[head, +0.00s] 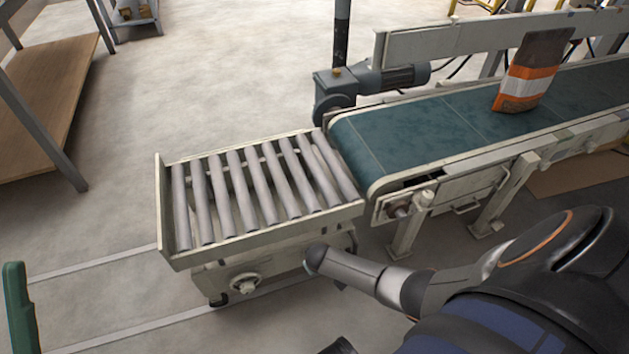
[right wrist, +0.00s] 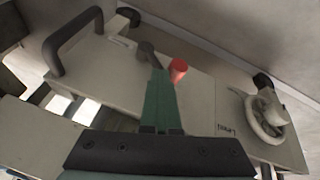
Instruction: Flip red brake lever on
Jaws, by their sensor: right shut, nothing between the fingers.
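The red brake lever's knob (right wrist: 179,70) shows in the right wrist view, on the pale machine panel. It sits just right of my right gripper's fingertips (right wrist: 157,75), very near them; I cannot tell whether they touch. The green fingers are together and hold nothing. They hide part of the panel. A dark round-ended grey part (right wrist: 148,50) shows beyond the tips; I cannot tell if it belongs to the lever. In the head view my right arm hides the gripper and the red lever.
A white handwheel (right wrist: 268,117) stands right of the lever, and a black loop handle (right wrist: 66,42) to its left. In the head view a roller table (head: 163,215) adjoins a green belt conveyor (head: 420,135) carrying an orange-and-white bag (head: 530,75). Floor left of the table is open.

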